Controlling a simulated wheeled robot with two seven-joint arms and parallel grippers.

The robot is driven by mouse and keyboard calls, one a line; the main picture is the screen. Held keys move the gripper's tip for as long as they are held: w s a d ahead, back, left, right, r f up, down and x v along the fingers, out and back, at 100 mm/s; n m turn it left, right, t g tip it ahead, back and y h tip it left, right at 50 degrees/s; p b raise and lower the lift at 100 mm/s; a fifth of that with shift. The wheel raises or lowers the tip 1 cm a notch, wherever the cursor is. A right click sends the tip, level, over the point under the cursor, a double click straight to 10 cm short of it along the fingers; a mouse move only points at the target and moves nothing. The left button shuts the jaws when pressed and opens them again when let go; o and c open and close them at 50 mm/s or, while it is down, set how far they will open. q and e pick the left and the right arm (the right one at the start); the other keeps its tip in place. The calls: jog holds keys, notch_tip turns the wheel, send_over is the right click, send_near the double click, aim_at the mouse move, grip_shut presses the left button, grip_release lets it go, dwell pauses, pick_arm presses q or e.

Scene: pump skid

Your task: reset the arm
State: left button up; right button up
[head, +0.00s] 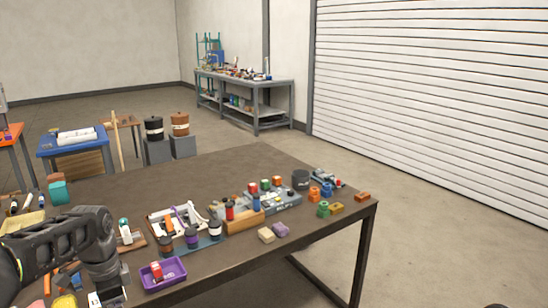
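My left arm comes in from the lower left, bent at a dark joint over the near left part of the brown table (270,162). My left gripper (109,290) points down at the bottom edge of the head view. Its fingertips are not clear, so I cannot tell whether it is open or holds anything. My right gripper is not in view.
A purple tray (176,277) with a red-and-white item stands just right of my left gripper. Dark jars (191,238), a wooden block (244,221) and small coloured blocks (323,209) line the table's near side. The table's far middle is clear.

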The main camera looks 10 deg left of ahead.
pick_arm(q)
jog(key=w+d+f+n+t+h, duration=0.1)
jog(key=w+d+f+n+t, duration=0.3)
jog(key=w+d+f+n, duration=0.3)
jog(key=s+d+f+n+t+h, duration=0.1)
jog(key=s+d+f+n+h, duration=0.15)
jog(key=d+f, duration=0.95)
jog(key=s+d+f+g, duration=0.1)
jog(key=s+d+f, duration=0.3)
jog(key=s, duration=0.4)
jog(key=s+d+f+n+g, duration=0.1)
jog(key=s+d+f+g, duration=0.1)
jog(key=s+d+f, duration=0.3)
jog(key=s+d+f+n+g, duration=0.1)
jog(key=s+d+f, duration=0.3)
jog(key=s, duration=0.7)
notch_tip(320, 180, down, 2)
jog(key=shift+d+f+h, duration=0.15)
jog(key=shift+d+h, duration=0.1)
jog(key=shift+h, duration=0.1)
jog(key=shift+w, duration=0.1)
